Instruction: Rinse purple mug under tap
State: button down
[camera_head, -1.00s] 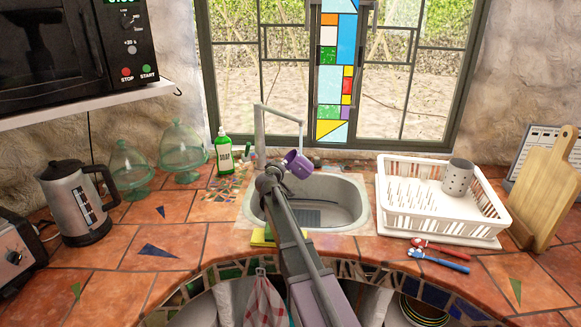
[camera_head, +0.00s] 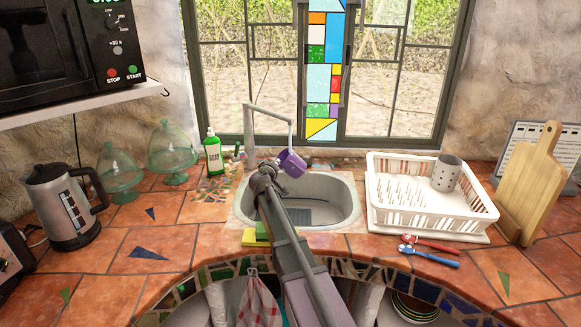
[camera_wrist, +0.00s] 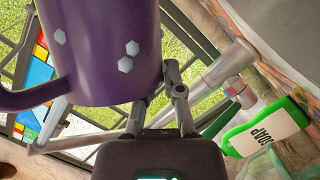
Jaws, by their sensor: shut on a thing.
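The purple mug (camera_head: 291,163) is held tilted over the sink, close to the end of the tap's spout. In the wrist view the mug (camera_wrist: 105,50) fills the upper left, with pale hexagon marks on its side and its handle to the left. My gripper (camera_wrist: 158,100) is shut on the mug; in the head view my arm hides most of the gripper. The grey tap (camera_head: 270,112) rises at the sink's back left and bends down at the right. It also shows behind the mug in the wrist view (camera_wrist: 215,70). No water stream is visible. The sink (camera_head: 342,205) is below the mug.
A green soap bottle (camera_head: 213,155) stands left of the tap, with glass domes (camera_head: 170,150) and a kettle (camera_head: 62,208) further left. A white dish rack (camera_head: 430,212) is right of the sink. A sponge (camera_head: 250,238) lies at the sink's front left edge.

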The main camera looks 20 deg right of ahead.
jog(key=shift+w+a, duration=0.1)
jog(key=shift+a, duration=0.5)
dwell(3.1)
jog(key=s+a, duration=0.1)
jog(key=s, duration=0.6)
jog(key=shift+s+a, duration=0.2)
jog(key=shift+s, duration=0.15)
dwell(1.2)
jog(key=s+r+p, duration=0.3)
jog(key=s, duration=0.1)
jog(key=shift+a, duration=0.35)
